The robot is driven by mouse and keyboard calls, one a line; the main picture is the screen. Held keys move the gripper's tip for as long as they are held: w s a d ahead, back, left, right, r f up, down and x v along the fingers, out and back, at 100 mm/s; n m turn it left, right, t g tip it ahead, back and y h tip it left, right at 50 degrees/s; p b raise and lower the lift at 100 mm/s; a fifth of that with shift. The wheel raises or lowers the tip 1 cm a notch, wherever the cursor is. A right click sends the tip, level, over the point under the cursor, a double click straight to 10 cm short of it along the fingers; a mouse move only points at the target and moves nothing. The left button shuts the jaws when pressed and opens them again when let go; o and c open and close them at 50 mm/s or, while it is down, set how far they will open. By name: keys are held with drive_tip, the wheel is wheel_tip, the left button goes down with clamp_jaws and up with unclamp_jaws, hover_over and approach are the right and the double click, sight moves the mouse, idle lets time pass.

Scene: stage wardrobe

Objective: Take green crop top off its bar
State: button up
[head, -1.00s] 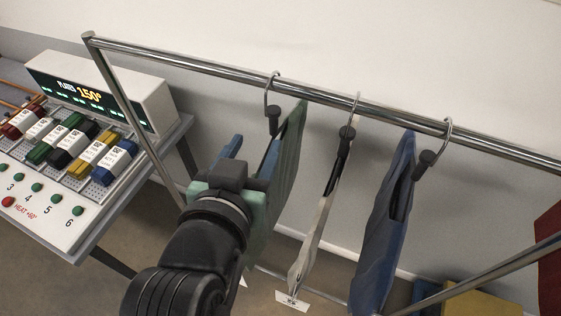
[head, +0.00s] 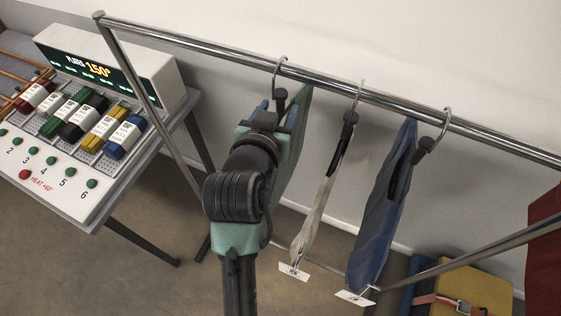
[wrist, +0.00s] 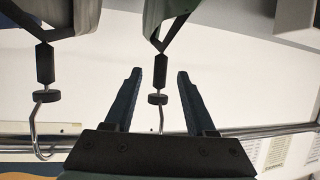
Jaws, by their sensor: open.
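The green crop top (head: 296,135) hangs from the bar (head: 225,55) on a hook hanger (head: 280,93), the leftmost of the three. My gripper (head: 274,108) is up at this hanger, close under the bar, and partly hides the top. In the wrist view the picture is upside down, and the green crop top shows at the top edge (wrist: 190,14). The open fingers of my gripper (wrist: 160,85) stand on either side of the hanger's dark neck (wrist: 157,98). I cannot tell how deep the neck sits between them. Nothing is gripped.
A cream garment (head: 322,200) and a blue garment (head: 385,215) hang to the right, with tags below. A control table (head: 85,200) with coloured blocks stands at the left. The rack's slanted post (head: 140,85) is left of my arm. A yellow case (head: 475,290) lies at lower right.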

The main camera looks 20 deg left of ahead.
drive_tip(key=shift+x, duration=1.25)
drive_tip(key=shift+c, duration=0.2)
clamp_jaws()
idle(0.3)
